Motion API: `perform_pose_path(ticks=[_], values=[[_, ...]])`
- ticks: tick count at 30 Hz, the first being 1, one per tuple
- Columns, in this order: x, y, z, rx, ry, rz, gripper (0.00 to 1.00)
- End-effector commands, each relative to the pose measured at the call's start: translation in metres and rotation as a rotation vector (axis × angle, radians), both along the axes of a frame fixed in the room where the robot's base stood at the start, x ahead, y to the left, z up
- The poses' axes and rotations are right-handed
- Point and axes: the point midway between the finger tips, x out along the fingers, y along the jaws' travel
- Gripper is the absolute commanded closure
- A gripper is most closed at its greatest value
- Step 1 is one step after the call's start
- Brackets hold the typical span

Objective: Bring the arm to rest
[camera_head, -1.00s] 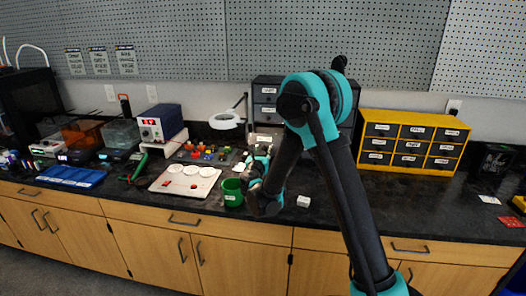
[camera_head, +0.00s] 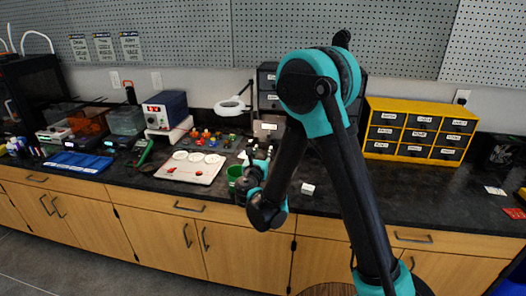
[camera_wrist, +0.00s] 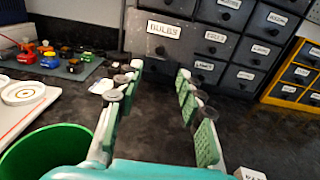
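My gripper (camera_wrist: 155,115) is open in the wrist view, its two fingers with green pads well apart and only bare dark counter between them. In the head view my gripper (camera_head: 258,160) is small and partly hidden by my own arm. It is over the counter (camera_head: 340,203), beside a green cup (camera_head: 234,172). The green cup also shows at the lower left of the wrist view (camera_wrist: 50,150).
A pale tray (camera_head: 190,176) with white round dishes lies left of the cup. A small white block (camera_head: 308,188) is to the right. Dark drawers (camera_wrist: 215,45) and a yellow drawer cabinet (camera_head: 415,130) stand at the back. The right counter is mostly clear.

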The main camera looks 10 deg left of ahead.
Motion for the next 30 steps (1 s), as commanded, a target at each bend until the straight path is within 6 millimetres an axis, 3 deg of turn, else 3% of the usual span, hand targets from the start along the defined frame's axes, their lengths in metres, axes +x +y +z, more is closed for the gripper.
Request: perform_pose_path(ticks=[5, 8, 12, 16, 21, 24, 30], values=[[0.002, -0.009, 0.000, 0.028, 0.012, -0.014, 0.62], [0.006, -0.039, 0.000, 0.131, 0.053, -0.067, 0.62], [0.007, -0.114, -0.004, 0.414, 0.145, -0.215, 0.62], [-0.009, -0.187, -0.015, 0.732, 0.215, -0.393, 0.62], [-0.050, -0.264, -0.034, 1.143, 0.257, -0.648, 0.62], [-0.082, -0.298, -0.047, 1.383, 0.255, -0.808, 0.62], [-0.155, -0.341, -0.074, 1.854, 0.198, -1.146, 0.62]])
